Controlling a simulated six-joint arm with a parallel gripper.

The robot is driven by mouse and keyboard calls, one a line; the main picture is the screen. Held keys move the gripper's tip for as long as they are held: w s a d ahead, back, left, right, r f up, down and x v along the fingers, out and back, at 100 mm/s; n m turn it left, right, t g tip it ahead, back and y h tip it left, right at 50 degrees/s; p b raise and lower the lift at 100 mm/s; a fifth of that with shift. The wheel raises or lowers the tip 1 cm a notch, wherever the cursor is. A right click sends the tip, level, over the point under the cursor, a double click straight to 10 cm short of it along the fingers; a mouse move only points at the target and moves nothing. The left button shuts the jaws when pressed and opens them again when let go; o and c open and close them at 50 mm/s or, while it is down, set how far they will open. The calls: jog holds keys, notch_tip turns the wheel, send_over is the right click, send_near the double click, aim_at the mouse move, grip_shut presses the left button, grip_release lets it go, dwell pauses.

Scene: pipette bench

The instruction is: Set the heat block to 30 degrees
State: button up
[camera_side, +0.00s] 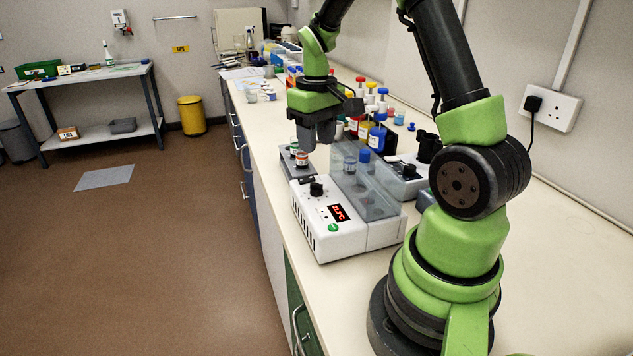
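The heat block (325,245) is a white box on the bench with a dark grey block part at its far end. On its sloped front are a black knob (316,188), a lit red display (339,212) and a round green mark (333,227). The display's digits are too small to read surely. A small vial with an orange-brown band (301,160) stands at the grey part. My gripper (306,146) points down just above this vial, beyond the knob and apart from it. Its fingers overlap in this view, so their opening is unclear.
A clear-walled bath (378,205) stands right beside the heat block. Several bottles with coloured caps, including a blue-capped one (377,136), crowd the bench behind my gripper. Another grey device with a black knob (409,171) is to the right. The bench's left edge runs close by the heat block.

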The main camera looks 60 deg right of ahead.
aim_at(317, 184)
notch_tip(317, 184, down, 10)
jog(key=n, duration=0.7)
jog(key=c, duration=0.7)
jog(key=shift+o, duration=0.2)
jog(key=shift+m, duration=0.6)
jog(key=o, duration=0.7)
jog(key=shift+c, duration=0.2)
